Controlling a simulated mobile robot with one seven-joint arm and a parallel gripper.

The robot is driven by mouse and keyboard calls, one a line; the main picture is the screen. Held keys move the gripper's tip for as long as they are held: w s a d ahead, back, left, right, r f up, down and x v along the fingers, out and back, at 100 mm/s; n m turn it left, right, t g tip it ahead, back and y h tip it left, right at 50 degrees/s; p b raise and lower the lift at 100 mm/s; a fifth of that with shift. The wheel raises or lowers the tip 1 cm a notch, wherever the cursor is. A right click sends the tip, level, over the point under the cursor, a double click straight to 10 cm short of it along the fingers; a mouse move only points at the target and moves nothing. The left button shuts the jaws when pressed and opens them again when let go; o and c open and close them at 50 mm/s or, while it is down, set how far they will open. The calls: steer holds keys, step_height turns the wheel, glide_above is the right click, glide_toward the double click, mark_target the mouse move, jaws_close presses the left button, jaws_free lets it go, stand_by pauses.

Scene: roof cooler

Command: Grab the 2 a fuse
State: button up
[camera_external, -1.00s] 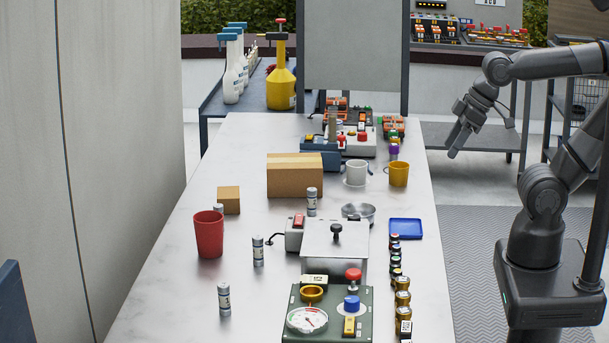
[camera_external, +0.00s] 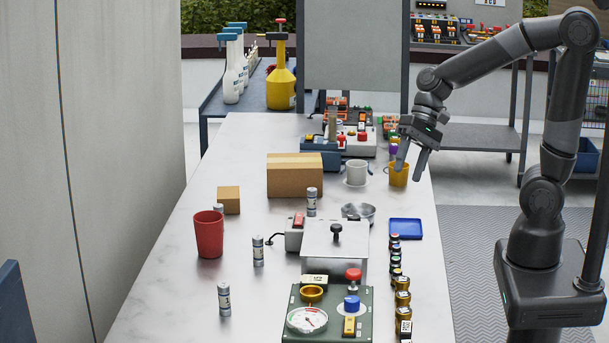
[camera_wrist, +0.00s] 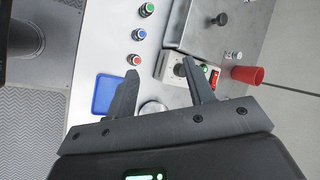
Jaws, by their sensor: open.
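Several grey-and-white cylindrical fuses stand upright on the long table. One fuse (camera_external: 223,299) is at the front left, another fuse (camera_external: 258,251) stands right of the red cup, and another fuse (camera_external: 312,201) is by the cardboard box. A further one (camera_external: 218,209) is mostly hidden behind the red cup. Their ratings are too small to read, so I cannot tell which is 2 A. My gripper (camera_external: 409,174) is open and empty over the table's right side, overlapping the yellow mug in the picture and apart from the fuses. Its fingers (camera_wrist: 160,66) point across the table in the wrist view.
A red cup (camera_external: 209,234), cardboard box (camera_external: 294,176), metal box (camera_external: 334,244), gauge panel (camera_external: 358,323) and blue tray (camera_external: 405,229) occupy the table. A row of small capped items (camera_external: 402,298) lines its right side. The front-left tabletop is mostly clear.

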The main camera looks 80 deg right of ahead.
steer(key=w+d+f+m+t+y, duration=0.2)
steer(key=w+d+f+m, duration=0.15)
steer(key=w+m, duration=0.3)
steer(key=m+t+h, duration=0.1)
steer(key=m+t, duration=0.5)
steer(key=m, duration=0.7)
glide_toward(306, 215)
steer(key=r, duration=0.2)
steer(key=s+r, duration=0.1)
steer(key=r, duration=0.1)
steer(key=shift+a, duration=0.3)
steer(key=x, duration=0.4)
steer(key=shift+w+f, duration=0.2)
steer(key=shift+w, duration=0.15)
steer(key=shift+d+x, duration=0.15)
steer(key=shift+x, duration=1.35)
steer(key=shift+d+x, duration=0.15)
steer(key=shift+x, duration=1.4)
steer(key=shift+w+f+h, duration=0.1)
steer(key=shift+h, duration=0.2)
steer(key=shift+c, duration=0.2)
jaws_close()
